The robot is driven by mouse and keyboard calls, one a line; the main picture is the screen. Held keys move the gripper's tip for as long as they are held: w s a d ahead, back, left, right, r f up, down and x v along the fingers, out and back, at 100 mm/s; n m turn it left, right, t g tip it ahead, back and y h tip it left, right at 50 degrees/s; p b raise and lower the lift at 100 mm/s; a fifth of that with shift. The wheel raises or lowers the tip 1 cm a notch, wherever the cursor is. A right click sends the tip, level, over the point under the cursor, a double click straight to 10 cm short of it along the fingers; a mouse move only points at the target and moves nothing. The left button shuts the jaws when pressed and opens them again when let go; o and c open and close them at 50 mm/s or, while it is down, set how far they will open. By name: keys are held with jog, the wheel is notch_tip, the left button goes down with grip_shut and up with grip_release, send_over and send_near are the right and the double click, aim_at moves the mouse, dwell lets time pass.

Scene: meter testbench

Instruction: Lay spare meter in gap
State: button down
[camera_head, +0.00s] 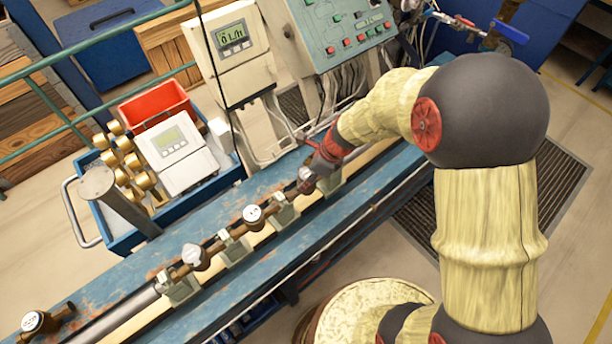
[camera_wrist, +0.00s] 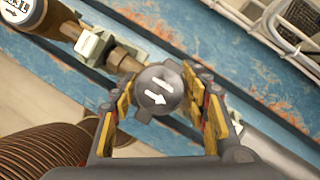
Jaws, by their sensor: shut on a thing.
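My gripper (camera_head: 312,178) is low over the meter line on the blue bench. In the wrist view, my gripper's fingers (camera_wrist: 160,102) are shut on a round grey-capped meter (camera_wrist: 158,88) with white arrows. The meter also shows small at the fingertips in the head view (camera_head: 306,181). It lies close to a brass fitting (camera_wrist: 124,60) in a pale clamp (camera_wrist: 95,46); whether they touch I cannot tell. Other meters in the line are a white-faced one (camera_head: 253,216) and a pale-capped one (camera_head: 195,256). The space under the held meter is mostly hidden.
A brass meter (camera_head: 36,321) lies at the bench's lower left end. A blue trolley (camera_head: 128,243) with brass parts and a red bin (camera_head: 157,104) stands behind the bench.

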jog(key=c, duration=1.3)
grip_release()
jog(key=shift+c, duration=0.2)
jog(key=o, duration=0.5)
jog(key=shift+c, duration=0.2)
jog(key=shift+s, duration=0.1)
notch_tip(320, 180, up, 9)
jog(key=p, duration=0.9)
